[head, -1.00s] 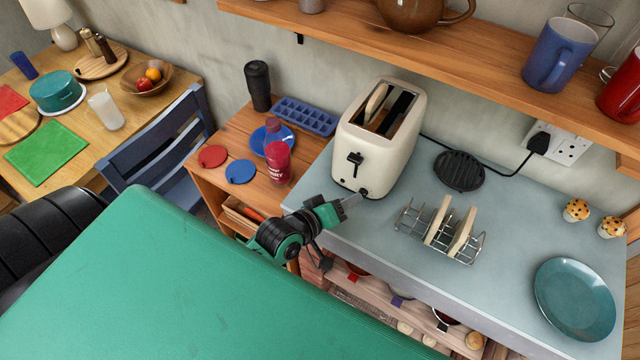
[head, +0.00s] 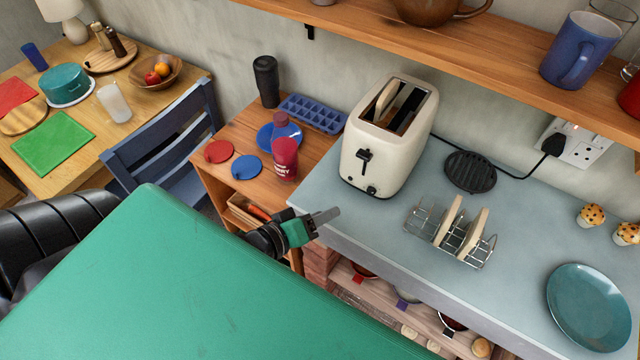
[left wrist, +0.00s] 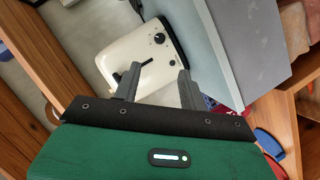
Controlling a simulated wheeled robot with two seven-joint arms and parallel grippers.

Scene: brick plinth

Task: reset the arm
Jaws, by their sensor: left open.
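My left gripper (head: 328,215) is open and empty in the head view. It is beside the front edge of the grey counter, below and left of the cream toaster (head: 372,165), and apart from it. A pale bread slice (head: 387,98) shows in one toaster slot. In the left wrist view my open fingers (left wrist: 159,76) point towards the toaster (left wrist: 128,48), with its dark lever and knob between and beyond the fingertips. My right gripper does not show.
A wire toast rack (head: 425,220) holding two slices stands on the counter, with a teal plate (head: 590,308) to its right. A shelf (head: 500,42) runs above. The blue chair (head: 165,140) is at left.

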